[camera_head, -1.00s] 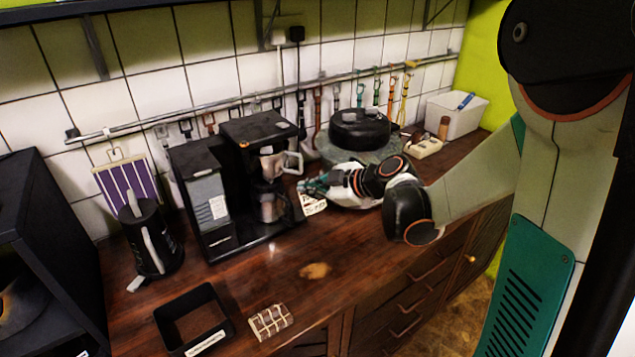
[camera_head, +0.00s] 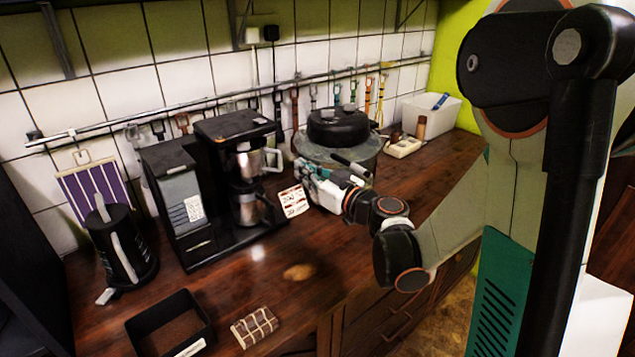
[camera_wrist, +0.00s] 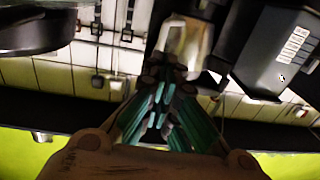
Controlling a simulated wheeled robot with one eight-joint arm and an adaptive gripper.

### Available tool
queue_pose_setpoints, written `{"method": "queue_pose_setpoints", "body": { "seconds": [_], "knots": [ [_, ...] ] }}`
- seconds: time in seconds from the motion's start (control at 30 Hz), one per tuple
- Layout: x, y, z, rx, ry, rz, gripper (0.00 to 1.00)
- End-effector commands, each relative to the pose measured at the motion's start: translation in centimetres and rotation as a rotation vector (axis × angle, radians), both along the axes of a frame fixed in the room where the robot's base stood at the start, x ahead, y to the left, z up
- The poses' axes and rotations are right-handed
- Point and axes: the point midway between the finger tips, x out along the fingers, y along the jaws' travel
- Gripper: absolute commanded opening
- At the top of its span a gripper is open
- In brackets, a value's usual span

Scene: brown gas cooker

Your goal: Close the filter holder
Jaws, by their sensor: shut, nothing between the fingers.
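The coffee maker (camera_head: 220,128) stands on the wooden counter against the tiled wall. Its silver filter holder (camera_head: 250,163) sits under the top housing, with its handle (camera_head: 273,159) sticking out to the right; how far it stands open is hard to tell. The silver jug (camera_head: 246,207) is below it. My gripper (camera_head: 302,172) is right of the coffee maker, apart from the holder's handle, shut and empty. In the upside-down wrist view, the teal fingers (camera_wrist: 162,103) are together, and a silver part (camera_wrist: 186,45) of the coffee maker, holder or jug, shows beyond them.
A printed card (camera_head: 293,201) is beside my gripper. A round black-topped appliance (camera_head: 338,127) stands behind it. A black kettle (camera_head: 122,245) is left of the coffee maker. A black tray (camera_head: 168,322) and a small rack (camera_head: 254,326) lie in front.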

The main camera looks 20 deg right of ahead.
Motion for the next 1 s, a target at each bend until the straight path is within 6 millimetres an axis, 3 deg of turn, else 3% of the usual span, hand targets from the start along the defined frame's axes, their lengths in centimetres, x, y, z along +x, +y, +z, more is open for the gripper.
{"method": "queue_pose_setpoints", "body": {
  "seconds": [0.1,0.33,0.87,1.0],
  "knots": [
    [2.1,1.0,-0.2,0.000,0.000,0.003,0.00],
    [4.9,2.0,-0.1,-0.001,0.000,0.001,0.00],
    [5.9,2.3,0.0,-0.001,0.001,0.000,0.00],
    [7.3,2.3,-0.1,-0.001,0.000,0.001,0.00]
  ]
}}
